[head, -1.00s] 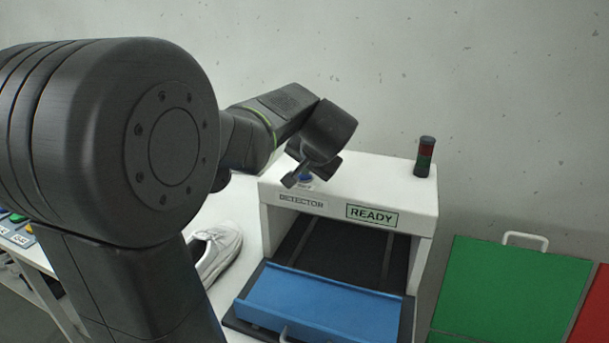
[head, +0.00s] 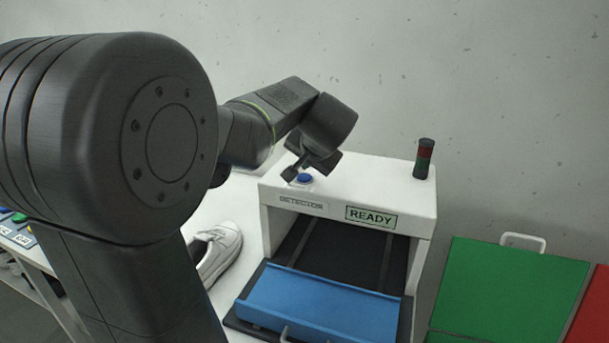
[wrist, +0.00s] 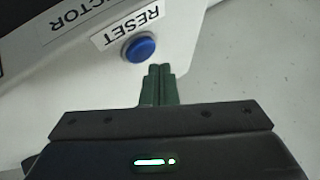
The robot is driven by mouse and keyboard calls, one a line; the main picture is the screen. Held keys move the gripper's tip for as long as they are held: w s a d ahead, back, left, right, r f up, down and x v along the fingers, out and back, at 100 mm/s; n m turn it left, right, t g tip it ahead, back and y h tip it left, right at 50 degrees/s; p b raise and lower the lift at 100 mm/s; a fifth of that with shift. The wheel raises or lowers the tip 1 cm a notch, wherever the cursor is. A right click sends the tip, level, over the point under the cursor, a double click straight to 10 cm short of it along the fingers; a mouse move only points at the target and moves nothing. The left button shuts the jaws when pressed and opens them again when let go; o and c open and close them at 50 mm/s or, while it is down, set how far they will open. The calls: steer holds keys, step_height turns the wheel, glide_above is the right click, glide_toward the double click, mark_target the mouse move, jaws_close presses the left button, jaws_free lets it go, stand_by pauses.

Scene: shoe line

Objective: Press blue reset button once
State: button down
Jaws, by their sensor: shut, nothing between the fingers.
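The blue reset button (head: 304,178) sits on top of the white detector box (head: 375,190), near its front left corner. In the wrist view the blue button (wrist: 140,49) is round, beside a white RESET label (wrist: 128,25) that appears upside down. My gripper (head: 291,175) is over that corner of the box in the head view. In the wrist view my gripper's fingers (wrist: 158,72) are closed together and empty, with the tips just beside the button in the picture. I cannot tell whether they touch the box top.
The detector's front sign (head: 371,217) reads READY. A signal tower (head: 424,158) stands at the box's back right. A blue tray (head: 320,303) lies at the opening. A white shoe (head: 222,247) is to the left. Green (head: 510,295) and red (head: 592,315) lids are at right.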

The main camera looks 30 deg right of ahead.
mark_target(305, 178)
steer(key=shift+r+p, duration=1.85)
steer(key=shift+r, duration=0.7)
